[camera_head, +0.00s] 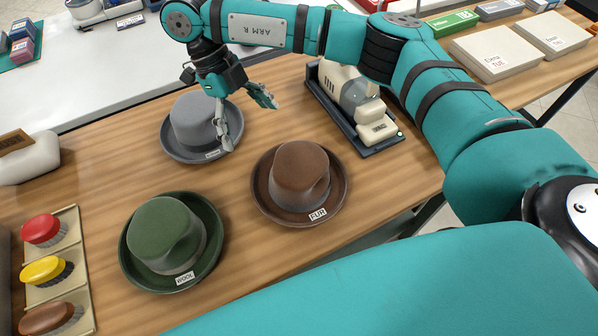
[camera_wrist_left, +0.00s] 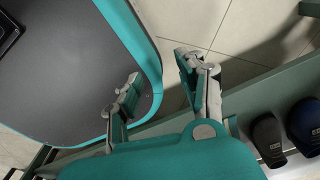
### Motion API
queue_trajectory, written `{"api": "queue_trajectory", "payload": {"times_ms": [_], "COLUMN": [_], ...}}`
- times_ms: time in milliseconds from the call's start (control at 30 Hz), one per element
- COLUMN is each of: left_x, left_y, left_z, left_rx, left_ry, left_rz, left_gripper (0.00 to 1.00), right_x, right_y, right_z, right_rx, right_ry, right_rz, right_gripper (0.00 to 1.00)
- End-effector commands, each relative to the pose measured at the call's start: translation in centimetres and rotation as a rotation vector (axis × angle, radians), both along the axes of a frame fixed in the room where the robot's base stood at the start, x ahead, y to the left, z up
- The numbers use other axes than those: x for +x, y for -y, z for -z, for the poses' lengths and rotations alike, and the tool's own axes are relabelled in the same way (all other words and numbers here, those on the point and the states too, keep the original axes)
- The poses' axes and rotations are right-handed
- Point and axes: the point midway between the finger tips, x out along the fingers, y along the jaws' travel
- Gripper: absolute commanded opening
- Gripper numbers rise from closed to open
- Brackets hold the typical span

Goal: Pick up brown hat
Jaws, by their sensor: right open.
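The brown hat (camera_head: 301,166) with a tag reading FUR sits brim down on the wooden table in the head view. My right gripper (camera_head: 250,126) is open and empty. It hangs above the table between the grey hat (camera_head: 192,119) and the brown hat, with one finger in front of the grey hat's brim. It looks apart from the brown hat. My left gripper (camera_wrist_left: 160,68) shows only in the left wrist view, its fingers apart with nothing between them, over a tiled floor and away from the hats.
A green hat (camera_head: 164,234) tagged WOOL stands front left of the brown hat. A cream device on a dark tray (camera_head: 376,148) stands to the right. Brushes in a wooden holder (camera_head: 73,216) are at the left. Flat boxes (camera_head: 492,53) lie at the upper right.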

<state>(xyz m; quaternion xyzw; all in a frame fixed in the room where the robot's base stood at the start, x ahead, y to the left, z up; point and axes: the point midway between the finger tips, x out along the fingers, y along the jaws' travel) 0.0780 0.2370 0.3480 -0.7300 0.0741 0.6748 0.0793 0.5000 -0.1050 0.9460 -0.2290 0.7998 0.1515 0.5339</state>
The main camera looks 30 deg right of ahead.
Motion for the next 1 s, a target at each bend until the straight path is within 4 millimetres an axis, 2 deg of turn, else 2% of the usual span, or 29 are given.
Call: {"api": "queue_trajectory", "payload": {"times_ms": [100, 233, 467, 633, 800, 1000], "left_x": [0.1, 0.5, 1.0, 1.0, 1.0, 1.0], "left_y": [0.1, 0.2, 0.2, 0.2, 0.2, 0.2], "left_z": [-0.7, -1.1, -1.6, -2.9, -3.0, -3.0], "left_rx": [-0.001, -0.003, -0.004, -0.004, -0.004, -0.004], "left_ry": [0.002, 0.008, 0.016, 0.017, 0.017, 0.016], "left_rz": [0.0, -0.001, -0.001, -0.002, -0.003, -0.003], "left_gripper": [0.4, 0.4, 0.4, 0.4, 0.4, 0.4], "right_x": [-0.9, -1.5, -2.1, -3.3, -3.8, -3.8], "right_y": [0.6, 0.9, 1.4, 2.5, 2.8, 2.8], "right_z": [2.1, 3.9, 5.3, 7.2, 9.1, 9.4], "right_rx": [0.001, 0.002, 0.001, 0.001, 0.002, 0.003], "right_ry": [-0.003, -0.002, -0.002, -0.004, -0.002, 0.0], "right_rz": [0.0, -0.001, 0.0, 0.0, -0.001, -0.001], "right_gripper": [1.0, 1.0, 1.0, 1.0, 1.0, 1.0]}}
